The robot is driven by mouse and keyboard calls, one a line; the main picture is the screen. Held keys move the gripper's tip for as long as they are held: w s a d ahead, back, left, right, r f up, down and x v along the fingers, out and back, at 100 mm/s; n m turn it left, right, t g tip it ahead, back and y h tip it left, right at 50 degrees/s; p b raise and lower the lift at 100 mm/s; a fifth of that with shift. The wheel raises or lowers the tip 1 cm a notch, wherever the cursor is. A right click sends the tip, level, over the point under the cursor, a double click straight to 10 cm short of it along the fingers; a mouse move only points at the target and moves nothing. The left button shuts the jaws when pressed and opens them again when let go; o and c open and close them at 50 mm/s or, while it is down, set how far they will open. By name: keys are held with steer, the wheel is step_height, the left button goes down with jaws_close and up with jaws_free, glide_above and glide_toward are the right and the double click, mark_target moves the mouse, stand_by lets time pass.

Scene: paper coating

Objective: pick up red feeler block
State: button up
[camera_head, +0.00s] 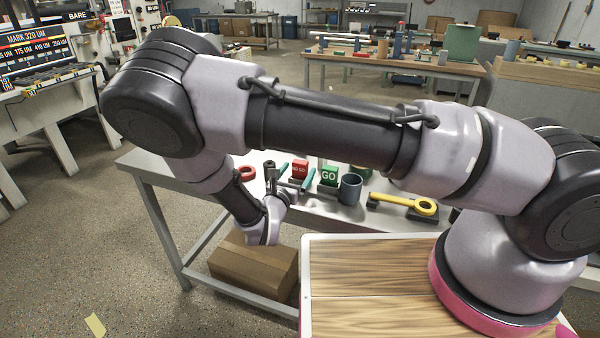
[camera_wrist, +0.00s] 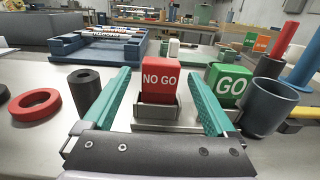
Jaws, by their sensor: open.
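The red feeler block (camera_wrist: 161,80), marked "NO GO", stands upright in a small metal holder (camera_wrist: 158,112) on the table. It also shows small in the head view (camera_head: 300,171). My gripper (camera_wrist: 162,88) is open, with its teal fingers on either side of the block in the wrist view. The block appears between or just beyond the fingertips; I cannot tell the exact depth. No contact shows. In the head view my gripper (camera_head: 294,178) is low over the table, partly hidden by its wrist.
A green "GO" block (camera_wrist: 228,85) stands close to the right finger, with a blue-grey cup (camera_wrist: 267,106) beside it. A yellow tool (camera_head: 405,204) rests farther right on the table. A blue tray (camera_wrist: 97,48) sits behind.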

jaws_close()
steer(key=shift+r, duration=0.1)
